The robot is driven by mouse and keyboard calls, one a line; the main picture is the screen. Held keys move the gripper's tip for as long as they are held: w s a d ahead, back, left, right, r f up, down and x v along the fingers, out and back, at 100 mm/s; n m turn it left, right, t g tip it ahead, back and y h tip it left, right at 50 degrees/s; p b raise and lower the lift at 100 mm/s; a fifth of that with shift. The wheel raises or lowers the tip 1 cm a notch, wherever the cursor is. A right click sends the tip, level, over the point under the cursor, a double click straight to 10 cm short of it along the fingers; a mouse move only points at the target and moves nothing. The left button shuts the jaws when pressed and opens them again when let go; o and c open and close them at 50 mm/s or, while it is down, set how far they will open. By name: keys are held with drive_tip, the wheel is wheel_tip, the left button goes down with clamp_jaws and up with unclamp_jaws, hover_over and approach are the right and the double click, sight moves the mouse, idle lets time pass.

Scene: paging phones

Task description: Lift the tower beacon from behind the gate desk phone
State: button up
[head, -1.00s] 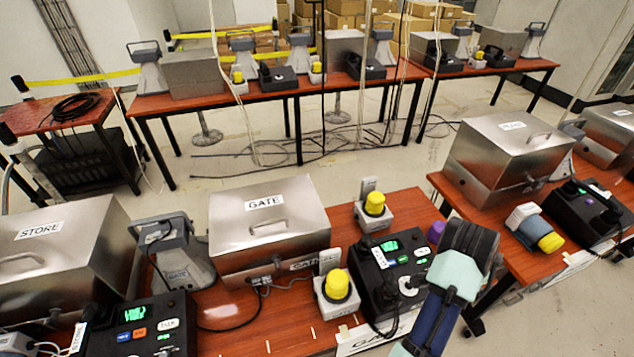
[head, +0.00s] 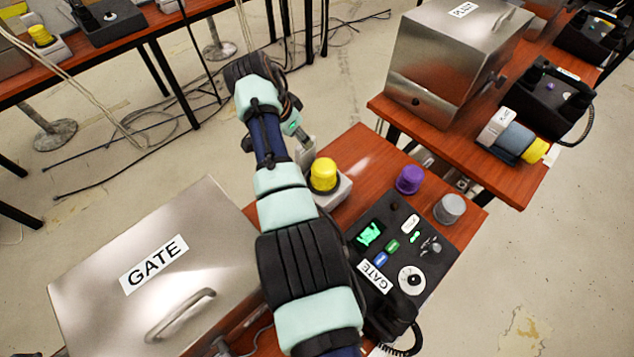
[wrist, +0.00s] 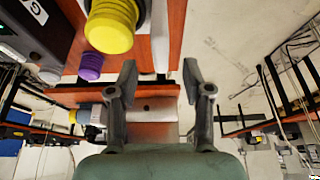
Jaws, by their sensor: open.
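The gate desk phone (head: 402,247) is black, with a lit green screen and a GATE label, on the red-brown table. Behind it, at its upper left in the head view, a yellow beacon (head: 323,174) stands upright on a pale grey base. A purple cap (head: 410,180) and a grey cap (head: 450,208) stand along the phone's far edge. In the wrist view my gripper (wrist: 160,78) is open, with nothing between its fingers. The yellow beacon (wrist: 110,26) lies above and left of the fingers there, apart from them. In the head view my wrist partly hides the gripper.
The metal GATE box (head: 150,265) stands left of my arm. The PLANT box (head: 450,58) and a lying beacon (head: 515,135) are on the table to the right. Floor shows between the tables. My arm covers the strip between GATE box and phone.

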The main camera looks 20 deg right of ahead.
drive_tip(key=b+x, duration=0.3)
drive_tip(key=x, duration=0.2)
drive_tip(key=shift+d, duration=0.1)
drive_tip(key=shift+c, duration=0.2)
clamp_jaws()
